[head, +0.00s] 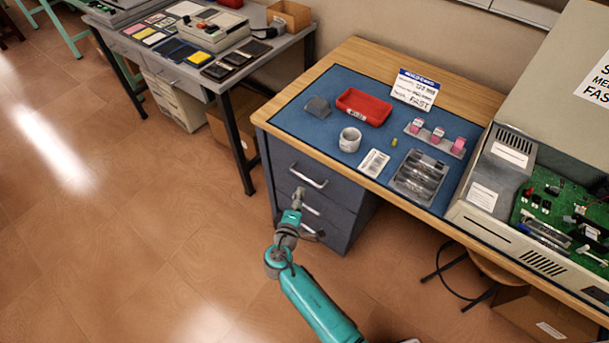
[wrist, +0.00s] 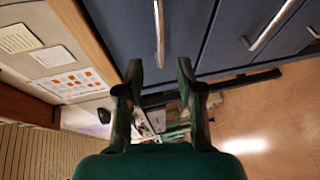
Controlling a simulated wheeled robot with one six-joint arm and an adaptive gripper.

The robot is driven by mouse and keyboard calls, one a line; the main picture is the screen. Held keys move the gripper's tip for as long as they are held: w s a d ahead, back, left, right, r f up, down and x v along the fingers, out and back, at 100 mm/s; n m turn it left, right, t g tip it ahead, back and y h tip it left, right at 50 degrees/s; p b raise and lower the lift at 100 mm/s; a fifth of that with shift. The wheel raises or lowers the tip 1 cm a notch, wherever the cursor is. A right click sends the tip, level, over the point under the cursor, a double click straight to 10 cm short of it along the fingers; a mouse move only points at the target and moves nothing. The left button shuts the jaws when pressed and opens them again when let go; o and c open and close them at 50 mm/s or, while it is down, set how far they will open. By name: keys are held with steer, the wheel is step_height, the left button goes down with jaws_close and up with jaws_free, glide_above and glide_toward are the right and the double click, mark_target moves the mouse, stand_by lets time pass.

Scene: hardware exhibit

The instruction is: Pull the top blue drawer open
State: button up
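The blue drawer cabinet stands under the left end of the wooden workbench. Its top blue drawer (head: 290,160) looks shut, with a silver bar handle (head: 309,178). In the wrist view the picture is turned sideways, and the top drawer front (wrist: 120,30) lies beside the wooden bench edge. Its handle (wrist: 159,35) shows ahead of my gripper, in line with the gap between the fingers. My gripper (wrist: 159,71) is open and empty, with its fingertips short of the handle. In the head view my gripper (head: 297,196) is in front of the cabinet, just below and left of the top handle.
Lower drawers with handles (head: 312,232) sit beneath. The workbench (head: 350,53) carries a red tray (head: 364,106), a white roll (head: 350,139) and a large open device (head: 540,180). Another table (head: 285,42) stands at the left. The floor (head: 130,240) left of the cabinet is clear.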

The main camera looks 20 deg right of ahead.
mark_target(306, 178)
steer(key=x, duration=0.9)
steer(key=shift+w+d, duration=0.1)
jaws_close()
